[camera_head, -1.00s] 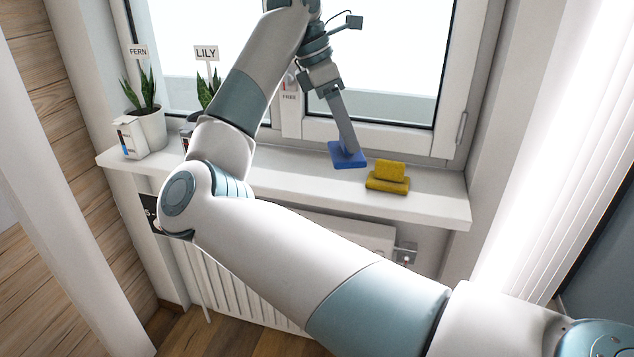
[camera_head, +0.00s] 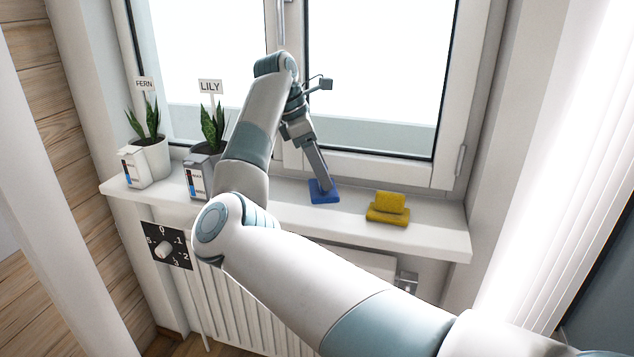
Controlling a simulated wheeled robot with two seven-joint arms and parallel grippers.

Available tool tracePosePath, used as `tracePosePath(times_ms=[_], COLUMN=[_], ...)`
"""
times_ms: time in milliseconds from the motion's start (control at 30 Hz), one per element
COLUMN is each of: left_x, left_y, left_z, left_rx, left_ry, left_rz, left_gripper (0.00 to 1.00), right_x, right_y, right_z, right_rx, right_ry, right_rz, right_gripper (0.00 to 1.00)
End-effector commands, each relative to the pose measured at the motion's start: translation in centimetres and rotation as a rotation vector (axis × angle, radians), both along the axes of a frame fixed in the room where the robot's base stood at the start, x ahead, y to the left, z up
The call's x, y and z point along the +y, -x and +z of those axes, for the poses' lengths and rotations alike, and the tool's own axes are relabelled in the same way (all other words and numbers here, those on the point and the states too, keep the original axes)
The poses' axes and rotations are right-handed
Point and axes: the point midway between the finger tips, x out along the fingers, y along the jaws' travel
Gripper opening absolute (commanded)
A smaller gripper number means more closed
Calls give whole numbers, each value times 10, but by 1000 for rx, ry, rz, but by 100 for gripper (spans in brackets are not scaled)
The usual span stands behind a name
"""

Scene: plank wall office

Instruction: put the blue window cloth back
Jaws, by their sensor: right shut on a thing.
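The blue window cloth (camera_head: 322,197) is a small flat blue piece at the windowsill's middle, left of a yellow cloth. My right gripper (camera_head: 324,185) comes down onto it from above, with its fingers shut on the blue cloth's raised part. The fingers hide part of it. The cloth looks to be on or just above the sill; I cannot tell which. The yellow cloth (camera_head: 388,208) sits on the sill (camera_head: 430,234) to the right, folded with an upright part. My left gripper is not in view.
Two potted plants with signs, FERN (camera_head: 152,150) and LILY (camera_head: 208,140), stand on the sill at the left. A white box (camera_head: 134,167) and a grey-topped box (camera_head: 196,178) stand before them. A radiator (camera_head: 235,310) and a black dial plate (camera_head: 168,246) are below.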

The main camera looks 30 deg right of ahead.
Motion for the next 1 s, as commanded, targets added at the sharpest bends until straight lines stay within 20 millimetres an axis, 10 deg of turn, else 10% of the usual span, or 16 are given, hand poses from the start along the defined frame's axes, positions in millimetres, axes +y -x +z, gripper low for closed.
tracePosePath(times_ms=[1000], left_x=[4], left_y=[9], left_z=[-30], left_rx=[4], left_ry=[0], left_rz=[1], left_gripper=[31], right_x=[-2], right_y=[-20], right_z=[-51], right_rx=[0], right_ry=[1], right_rz=[-1], right_gripper=[36])
